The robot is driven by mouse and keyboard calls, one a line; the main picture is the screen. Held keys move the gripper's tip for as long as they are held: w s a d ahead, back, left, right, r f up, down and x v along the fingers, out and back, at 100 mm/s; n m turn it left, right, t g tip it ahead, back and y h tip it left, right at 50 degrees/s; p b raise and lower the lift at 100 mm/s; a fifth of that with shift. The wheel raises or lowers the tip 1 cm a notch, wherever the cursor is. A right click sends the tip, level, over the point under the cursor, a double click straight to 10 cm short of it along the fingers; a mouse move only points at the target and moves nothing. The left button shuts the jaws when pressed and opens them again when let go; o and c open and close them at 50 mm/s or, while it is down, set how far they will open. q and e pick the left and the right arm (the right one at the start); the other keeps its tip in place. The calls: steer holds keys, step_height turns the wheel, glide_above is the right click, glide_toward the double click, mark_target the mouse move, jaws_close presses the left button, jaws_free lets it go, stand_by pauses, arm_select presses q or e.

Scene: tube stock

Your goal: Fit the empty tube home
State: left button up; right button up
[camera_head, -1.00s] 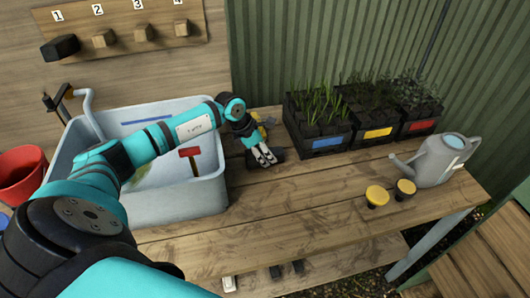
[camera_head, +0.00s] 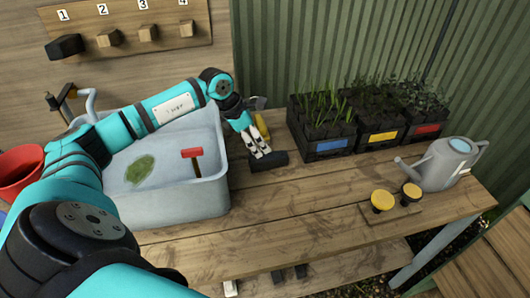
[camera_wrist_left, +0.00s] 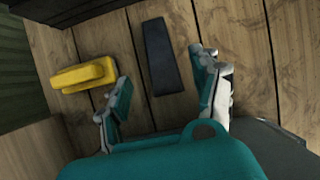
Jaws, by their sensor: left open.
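A dark, tapered block-like piece (camera_wrist_left: 160,57), which looks like the empty tube, lies on the bench in the left wrist view. In the head view it (camera_head: 270,160) lies right of the sink. My left gripper (camera_head: 261,154) is open above the bench beside it. In the wrist view the fingers (camera_wrist_left: 164,95) are spread, with the dark piece beyond and between them, not gripped. Three black trays of seedlings stand at the back: blue-labelled (camera_head: 327,159), yellow-labelled (camera_head: 377,146) and red-labelled (camera_head: 421,140). I cannot tell which tray has an empty cell.
A yellow object (camera_wrist_left: 84,75) lies left of the dark piece; it also shows in the head view (camera_head: 262,126). A grey sink (camera_head: 190,205) stands left, a grey watering can (camera_head: 440,165) right. Two yellow-topped knobs (camera_head: 382,200) sit near the front.

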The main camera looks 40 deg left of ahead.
arm_select(q)
steer(key=shift+v, duration=2.05)
steer(key=shift+d, duration=0.1)
